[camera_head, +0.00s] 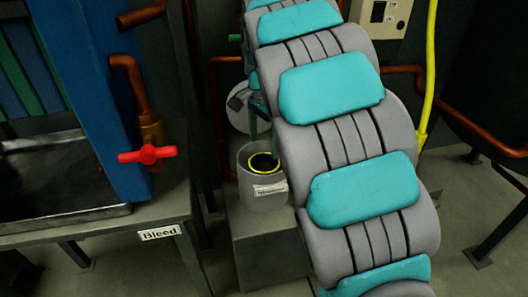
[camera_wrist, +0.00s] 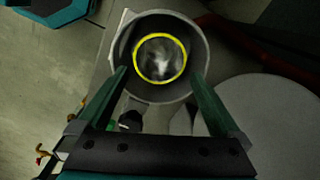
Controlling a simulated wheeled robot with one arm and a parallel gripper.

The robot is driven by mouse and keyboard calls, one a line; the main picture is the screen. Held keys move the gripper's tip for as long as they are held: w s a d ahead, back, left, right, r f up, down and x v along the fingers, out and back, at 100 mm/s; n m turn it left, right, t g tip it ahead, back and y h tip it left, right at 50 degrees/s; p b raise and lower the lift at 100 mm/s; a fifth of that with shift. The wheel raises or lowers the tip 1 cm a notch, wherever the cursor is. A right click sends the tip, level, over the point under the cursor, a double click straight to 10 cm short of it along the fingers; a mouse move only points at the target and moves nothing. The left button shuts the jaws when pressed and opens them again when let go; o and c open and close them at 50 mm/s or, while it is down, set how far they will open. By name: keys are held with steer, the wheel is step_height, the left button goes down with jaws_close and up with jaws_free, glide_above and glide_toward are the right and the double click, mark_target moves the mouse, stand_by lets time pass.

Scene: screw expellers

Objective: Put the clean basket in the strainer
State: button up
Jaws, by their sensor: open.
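The strainer is an open grey cylinder (camera_head: 262,202) with a white label, standing on a grey block. A basket with a yellow rim (camera_wrist: 160,83) sits inside it, below the strainer's mouth; its inside looks mottled grey in the wrist view. The strainer's round wall (camera_wrist: 204,50) surrounds it with a gap. My gripper (camera_wrist: 158,74) is open and empty, its green fingers apart on either side of the yellow rim in that view. In the head view my gripper is above the strainer, mostly hidden behind my arm. I cannot tell whether the fingers touch the strainer.
A pale round disc (camera_wrist: 270,120) lies beside the strainer. A table labelled Bleed (camera_head: 160,233) with a metal tray (camera_head: 60,205) and a red-handled valve (camera_head: 147,155) stands at left. Copper pipes (camera_head: 217,110) run behind the strainer. A yellow pipe (camera_head: 429,80) rises at right.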

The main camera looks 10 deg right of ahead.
steer(key=s+f+n, duration=0.2)
steer(key=s+n, duration=0.2)
steer(key=s, duration=0.7)
steer(key=s+f+n+g, duration=0.1)
steer(key=s+n, duration=0.4)
steer(key=s, duration=0.7)
steer(key=s+f+n, duration=0.3)
steer(key=s+n, duration=0.1)
steer(key=s, duration=0.8)
steer(key=shift+s+f+g, duration=0.15)
steer(key=shift+f+g, duration=0.2)
steer(key=shift+g, duration=0.05)
